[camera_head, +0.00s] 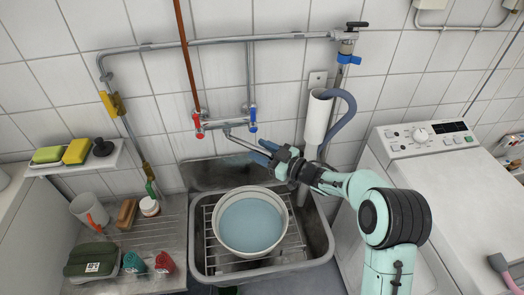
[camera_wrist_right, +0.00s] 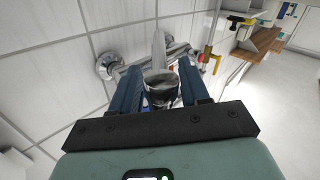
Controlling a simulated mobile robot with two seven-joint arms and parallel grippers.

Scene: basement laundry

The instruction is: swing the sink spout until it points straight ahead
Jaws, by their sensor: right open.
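The sink spout (camera_head: 241,142) is a thin metal pipe that leaves the wall tap (camera_head: 222,124) and slants to the right over the back of the sink (camera_head: 198,264), not straight out. My right gripper (camera_head: 262,152) is at the spout's outer end. In the right wrist view the blue fingers of this gripper (camera_wrist_right: 158,80) are apart, with the spout (camera_wrist_right: 158,48) running in toward the gap between them. I cannot tell whether either finger touches it. The tap has a red handle on the left and a blue one on the right. My left gripper is not in view.
A round basin of water (camera_head: 281,238) stands on a wire rack in the sink, below my gripper. A white standpipe (camera_head: 317,118) with a grey hose is close on the right. A washing machine (camera_head: 450,175) stands farther right. Cups and brushes are on the left drainboard (camera_head: 172,232).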

